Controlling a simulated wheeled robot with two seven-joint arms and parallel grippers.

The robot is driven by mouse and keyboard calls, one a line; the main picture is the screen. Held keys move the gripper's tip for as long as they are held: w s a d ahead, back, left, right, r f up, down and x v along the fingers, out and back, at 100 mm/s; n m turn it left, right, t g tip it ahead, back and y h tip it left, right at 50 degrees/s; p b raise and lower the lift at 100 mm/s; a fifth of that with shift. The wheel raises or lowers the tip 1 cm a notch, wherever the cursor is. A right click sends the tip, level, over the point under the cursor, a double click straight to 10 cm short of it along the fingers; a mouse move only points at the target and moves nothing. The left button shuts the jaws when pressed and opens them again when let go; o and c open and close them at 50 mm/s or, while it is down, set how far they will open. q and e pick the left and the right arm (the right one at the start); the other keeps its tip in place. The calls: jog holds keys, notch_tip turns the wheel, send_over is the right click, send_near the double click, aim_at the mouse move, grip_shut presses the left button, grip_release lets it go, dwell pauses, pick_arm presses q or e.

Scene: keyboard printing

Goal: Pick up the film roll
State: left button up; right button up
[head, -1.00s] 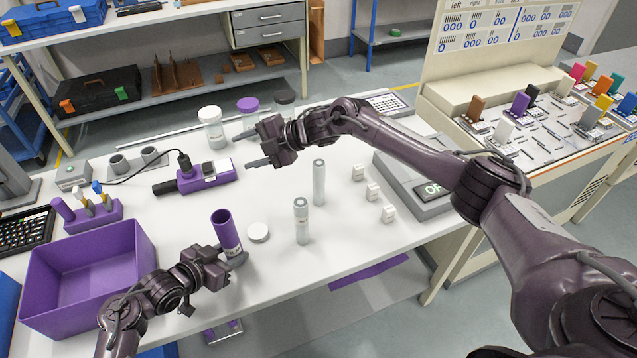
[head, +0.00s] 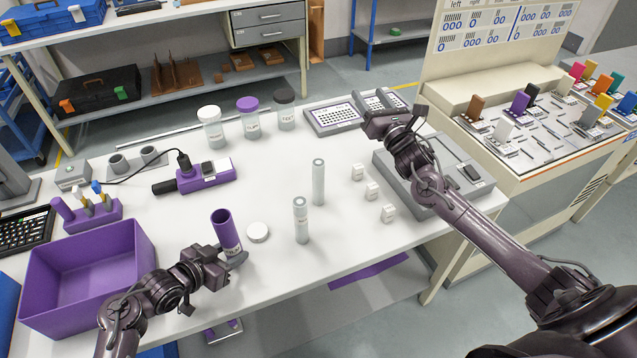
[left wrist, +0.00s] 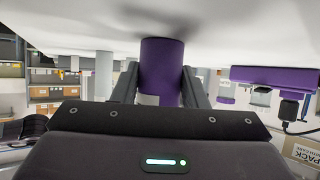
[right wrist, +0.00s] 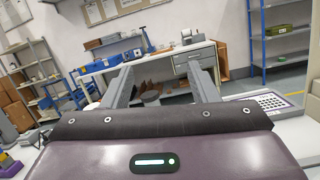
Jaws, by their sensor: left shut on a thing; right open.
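Two slim pale grey-white cylinders, the likeliest film rolls, stand upright near the middle of the table: a rear one (head: 318,183) and a front one (head: 302,222). I cannot tell which is meant. My left gripper (head: 232,262) is shut on an open purple tube (head: 226,230) with a white label, upright at the table's front. The tube also shows between the fingers in the left wrist view (left wrist: 162,68). My right gripper (head: 390,112) is open and empty over the table's back right, well away from both cylinders. In the right wrist view its fingers (right wrist: 162,88) are spread.
A white lid (head: 258,232) lies between the purple tube and the front cylinder. Several small white blocks (head: 373,191) stand right of the cylinders, before a grey device (head: 440,190). Lidded jars (head: 248,118) stand behind. A purple bin (head: 85,275) is at left.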

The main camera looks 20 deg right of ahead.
jog(key=s+a+f+g+h, duration=0.1)
jog(key=s+a+f, duration=0.15)
jog(key=f, duration=0.35)
jog(key=s+a+f, duration=0.2)
jog(key=a+f, duration=0.2)
jog(key=f, duration=0.2)
jog(key=g+h, duration=0.1)
jog(key=g, duration=0.1)
send_near(320, 191)
jog(key=shift+w+d+r+n, duration=0.1)
jog(key=shift+d+r+n, duration=0.1)
jog(key=shift+r+n, duration=0.15)
jog(key=shift+a+f, duration=0.2)
jog(key=shift+f, duration=0.05)
jog(key=w, duration=0.7)
jog(key=w+d, duration=0.1)
jog(key=w, duration=0.3)
jog(key=shift+w+f, duration=0.25)
jog(key=shift+d, duration=0.1)
jog(key=shift+c, duration=0.4)
jog(key=shift+s, duration=0.1)
jog(key=c, duration=1)
jog(key=shift+r, duration=0.1)
jog(key=shift+c, duration=0.2)
